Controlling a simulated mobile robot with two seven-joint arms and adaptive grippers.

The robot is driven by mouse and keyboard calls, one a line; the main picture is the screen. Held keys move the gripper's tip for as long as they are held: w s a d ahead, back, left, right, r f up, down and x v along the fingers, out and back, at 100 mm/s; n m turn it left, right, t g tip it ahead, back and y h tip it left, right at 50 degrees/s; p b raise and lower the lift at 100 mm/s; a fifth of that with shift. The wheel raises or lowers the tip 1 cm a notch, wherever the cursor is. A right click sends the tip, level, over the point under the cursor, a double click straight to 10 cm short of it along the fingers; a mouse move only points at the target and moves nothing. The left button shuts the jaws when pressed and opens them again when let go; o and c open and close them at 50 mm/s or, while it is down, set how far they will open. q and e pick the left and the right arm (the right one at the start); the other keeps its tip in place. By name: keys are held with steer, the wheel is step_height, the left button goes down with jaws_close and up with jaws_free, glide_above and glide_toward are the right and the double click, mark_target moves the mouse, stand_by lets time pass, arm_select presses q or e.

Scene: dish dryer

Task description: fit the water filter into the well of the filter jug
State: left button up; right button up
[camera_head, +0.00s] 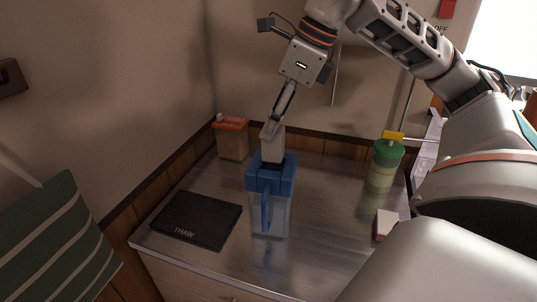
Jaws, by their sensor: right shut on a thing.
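The filter jug (268,212) stands upright on the metal counter, with a clear body, a blue top and a blue handle facing me. The water filter (272,147) is a pale, upright block at the jug's blue top. Its lower end is hidden by the blue rim, so I cannot tell how deep it sits in the well. My right gripper (272,124) comes down from above and is shut on the upper end of the filter. My left gripper is not in view.
A black mat marked THAW (197,219) lies left of the jug. A container with an orange lid (232,140) stands at the back left. A green-lidded jar (383,168) and a small white and red block (385,225) are on the right. The metal counter (325,215) is clear between.

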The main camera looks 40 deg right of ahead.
mark_target(273, 149)
steer(key=shift+f, duration=1.25)
step_height(273, 149, down, 4)
steer(key=shift+r+b, duration=0.25)
steer(key=shift+b, duration=0.55)
steer(key=shift+f, duration=0.15)
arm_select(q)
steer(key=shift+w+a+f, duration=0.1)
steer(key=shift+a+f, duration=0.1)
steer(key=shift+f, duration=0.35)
arm_select(e)
steer(key=o, duration=1.1)
steer(key=shift+f, duration=0.1)
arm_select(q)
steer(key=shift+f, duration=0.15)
arm_select(e)
steer(key=shift+o, duration=0.2)
